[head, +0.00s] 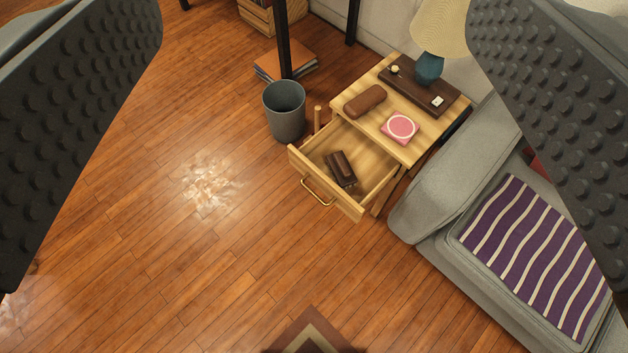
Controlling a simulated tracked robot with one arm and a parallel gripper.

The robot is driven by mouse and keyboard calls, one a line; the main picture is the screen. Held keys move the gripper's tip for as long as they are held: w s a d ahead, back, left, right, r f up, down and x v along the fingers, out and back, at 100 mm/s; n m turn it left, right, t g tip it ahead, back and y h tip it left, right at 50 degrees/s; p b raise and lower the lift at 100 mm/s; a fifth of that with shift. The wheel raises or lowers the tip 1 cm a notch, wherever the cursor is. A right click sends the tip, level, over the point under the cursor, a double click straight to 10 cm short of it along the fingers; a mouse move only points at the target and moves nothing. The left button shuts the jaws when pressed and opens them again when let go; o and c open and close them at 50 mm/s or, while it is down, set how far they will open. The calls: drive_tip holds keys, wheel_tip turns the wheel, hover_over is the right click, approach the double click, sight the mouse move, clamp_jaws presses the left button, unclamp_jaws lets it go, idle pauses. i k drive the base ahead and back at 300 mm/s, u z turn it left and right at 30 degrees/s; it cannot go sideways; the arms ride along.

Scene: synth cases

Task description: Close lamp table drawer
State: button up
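The lamp table (381,137) is light wood and stands against the wall, right of the middle. Its drawer (328,198) is pulled out toward the lower left, with a brass handle (317,194) on its front. A dark brown case (340,168) lies inside the drawer. On the tabletop are a brown rounded case (365,101), a pink square item with a white ring (400,128), and a lamp (430,66) on a dark board (413,87). My gripper (315,140) is wide open, its two dark studded fingers at the left and right edges. Nothing is between them; the drawer is farther off.
A grey bin (285,111) stands just left of the table, near a dark post. A grey sofa (434,198) with a purple striped cloth (537,255) is close on the right. A patterned rug (312,335) shows at the bottom. The wood floor (180,230) at left is clear.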

sight(373, 167)
drive_tip(key=u, duration=1.05)
drive_tip(key=k, duration=0.9)
drive_tip(key=z, duration=0.8)
drive_tip(key=i, duration=1)
drive_tip(key=u, duration=0.05)
